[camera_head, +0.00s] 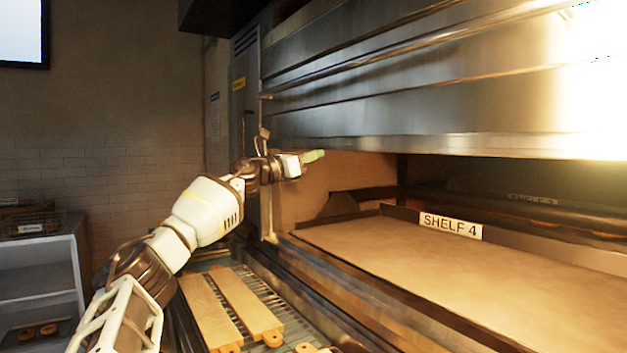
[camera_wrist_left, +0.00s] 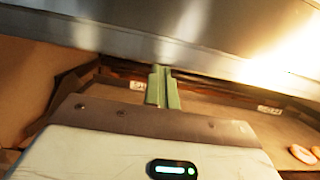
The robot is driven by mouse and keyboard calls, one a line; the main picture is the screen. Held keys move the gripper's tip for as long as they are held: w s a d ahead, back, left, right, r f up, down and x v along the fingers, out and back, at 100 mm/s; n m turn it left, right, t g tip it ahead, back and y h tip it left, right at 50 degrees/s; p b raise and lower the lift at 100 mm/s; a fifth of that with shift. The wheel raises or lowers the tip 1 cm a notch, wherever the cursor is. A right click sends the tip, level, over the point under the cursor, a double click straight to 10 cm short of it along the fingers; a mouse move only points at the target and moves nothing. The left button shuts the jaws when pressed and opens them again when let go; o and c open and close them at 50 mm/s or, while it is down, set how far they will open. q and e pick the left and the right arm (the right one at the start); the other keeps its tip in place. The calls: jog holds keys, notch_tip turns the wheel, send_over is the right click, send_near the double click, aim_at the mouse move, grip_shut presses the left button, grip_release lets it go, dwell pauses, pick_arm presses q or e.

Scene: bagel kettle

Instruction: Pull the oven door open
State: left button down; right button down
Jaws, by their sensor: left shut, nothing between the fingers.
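The oven door (camera_head: 400,115) is a wide steel panel with long horizontal bars across the upper right of the head view. Its lower edge hangs above an open oven chamber. My left gripper (camera_head: 314,156) is at the door's lower left edge, its green fingers shut and empty. In the left wrist view the shut fingers (camera_wrist_left: 162,86) point at the steel edge of the door (camera_wrist_left: 190,40). Whether they touch it I cannot tell. My right gripper is not in view.
Inside the chamber lies a flat shelf (camera_head: 480,270) with a SHELF 4 label (camera_head: 450,225). A white shelf unit (camera_head: 40,270) stands at the far left. The wrist view shows bagels (camera_wrist_left: 303,154) at right.

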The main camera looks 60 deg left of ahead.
pick_arm(q)
jog(key=shift+w+d+r+b, duration=0.1)
jog(key=shift+r+b, duration=0.2)
jog(key=shift+r, duration=1)
jog(key=shift+f, duration=0.25)
